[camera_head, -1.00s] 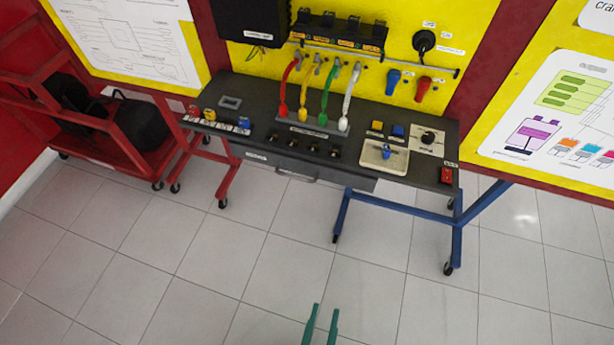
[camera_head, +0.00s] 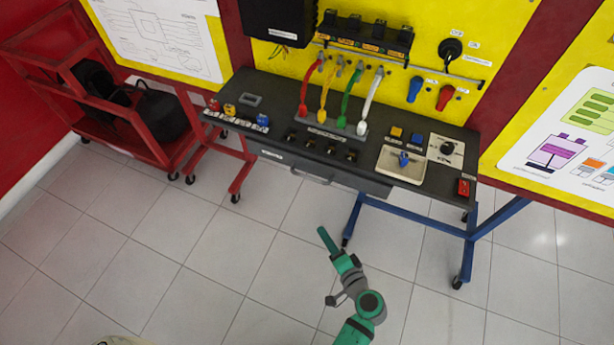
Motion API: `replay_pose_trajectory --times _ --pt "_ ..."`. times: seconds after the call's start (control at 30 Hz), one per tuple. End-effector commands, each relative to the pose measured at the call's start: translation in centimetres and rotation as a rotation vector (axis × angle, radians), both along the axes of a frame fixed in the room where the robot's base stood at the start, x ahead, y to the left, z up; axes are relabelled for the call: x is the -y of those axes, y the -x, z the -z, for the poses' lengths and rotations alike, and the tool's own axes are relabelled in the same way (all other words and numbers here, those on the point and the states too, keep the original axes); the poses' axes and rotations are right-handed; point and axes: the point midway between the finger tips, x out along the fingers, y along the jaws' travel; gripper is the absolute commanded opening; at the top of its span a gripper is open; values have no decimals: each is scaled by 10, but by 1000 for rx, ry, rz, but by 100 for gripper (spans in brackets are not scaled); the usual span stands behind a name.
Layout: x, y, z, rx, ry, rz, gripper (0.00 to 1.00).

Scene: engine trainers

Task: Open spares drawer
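The spares drawer (camera_head: 345,178) is a dark grey drawer under the front edge of the bench (camera_head: 235,118). Its front looks flush with the bench, and a handle (camera_head: 312,178) sits near its middle. My gripper (camera_head: 324,234) has green fingers and is in front of and below the drawer in the picture, apart from the handle. The fingers overlap from this angle, so their gap does not show. Nothing is visible in the gripper.
The bench stands on red legs (camera_head: 242,170) at left and blue legs (camera_head: 470,245) at right. Colored leads and switches cover its top. A red cart (camera_head: 165,155) with black items stands at left. The tiled floor (camera_head: 210,245) in front is open.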

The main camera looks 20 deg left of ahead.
Motion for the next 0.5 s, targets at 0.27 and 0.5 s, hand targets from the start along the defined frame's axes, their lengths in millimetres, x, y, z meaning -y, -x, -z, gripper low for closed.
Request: replay_pose_trajectory --times 0.27,0.5 --pt "-7 -57 -94 123 -287 -231 28" --pt "-8 -66 -132 183 -378 -334 28"
